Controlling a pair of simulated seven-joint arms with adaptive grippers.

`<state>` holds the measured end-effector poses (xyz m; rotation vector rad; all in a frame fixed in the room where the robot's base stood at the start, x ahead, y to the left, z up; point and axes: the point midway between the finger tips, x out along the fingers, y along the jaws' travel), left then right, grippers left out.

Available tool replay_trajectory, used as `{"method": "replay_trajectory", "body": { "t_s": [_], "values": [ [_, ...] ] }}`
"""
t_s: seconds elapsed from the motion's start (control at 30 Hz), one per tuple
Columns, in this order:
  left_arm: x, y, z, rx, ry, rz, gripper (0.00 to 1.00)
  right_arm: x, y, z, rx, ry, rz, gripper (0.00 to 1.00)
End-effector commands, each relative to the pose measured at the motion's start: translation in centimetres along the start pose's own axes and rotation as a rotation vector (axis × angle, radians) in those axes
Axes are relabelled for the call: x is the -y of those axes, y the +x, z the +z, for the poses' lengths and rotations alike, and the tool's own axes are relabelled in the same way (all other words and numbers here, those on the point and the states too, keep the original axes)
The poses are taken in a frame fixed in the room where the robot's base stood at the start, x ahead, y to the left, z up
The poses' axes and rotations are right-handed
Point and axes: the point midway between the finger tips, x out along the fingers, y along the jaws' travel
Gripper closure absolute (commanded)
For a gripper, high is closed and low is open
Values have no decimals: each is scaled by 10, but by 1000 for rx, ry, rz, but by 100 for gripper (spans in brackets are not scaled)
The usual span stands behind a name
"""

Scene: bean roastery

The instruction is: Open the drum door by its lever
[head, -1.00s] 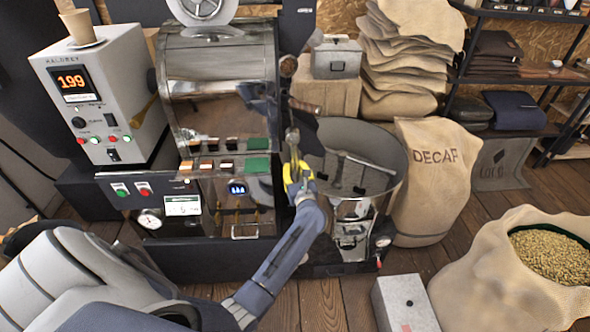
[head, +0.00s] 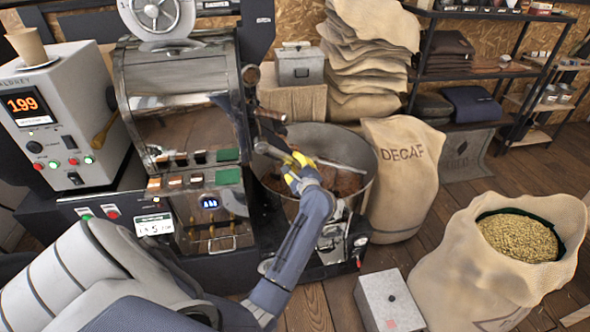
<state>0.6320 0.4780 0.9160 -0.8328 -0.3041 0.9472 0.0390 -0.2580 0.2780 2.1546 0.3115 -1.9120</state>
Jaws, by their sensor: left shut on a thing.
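The roaster drum (head: 180,95) is the shiny metal cylinder left of centre. Its front end, with the drum door, faces right, almost edge-on, so the door is hard to make out. My left gripper (head: 268,150), with yellow parts at its wrist, is just right of the drum front, above the round cooling tray (head: 370,165). It is shut on the door lever, which the fingers mostly hide. Brown beans (head: 345,183) lie in the tray. My right gripper is not in view.
A control box (head: 70,110) reading 199 stands left of the drum. A DECAF sack (head: 405,190) stands right of the tray. An open sack of pale beans (head: 520,238) and a grey box (head: 388,298) are on the floor at the lower right.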

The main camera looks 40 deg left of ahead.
Motion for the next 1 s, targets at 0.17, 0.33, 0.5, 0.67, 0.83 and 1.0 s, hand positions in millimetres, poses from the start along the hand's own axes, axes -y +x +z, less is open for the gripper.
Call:
{"method": "replay_trajectory", "body": {
  "t_s": [0.17,0.33,0.5,0.67,0.83,1.0],
  "values": [
    [24,-5,1,-28,-162,0,100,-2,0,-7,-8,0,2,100],
    [42,-7,7,-49,-298,1,100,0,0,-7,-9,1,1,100],
    [55,-10,12,-66,-406,1,100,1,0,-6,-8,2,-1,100],
    [64,-11,17,-78,-480,1,100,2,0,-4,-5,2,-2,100],
    [70,-12,21,-85,-528,2,100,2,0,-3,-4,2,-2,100],
    [72,-12,22,-88,-549,2,100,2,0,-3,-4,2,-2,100]
  ]
}}
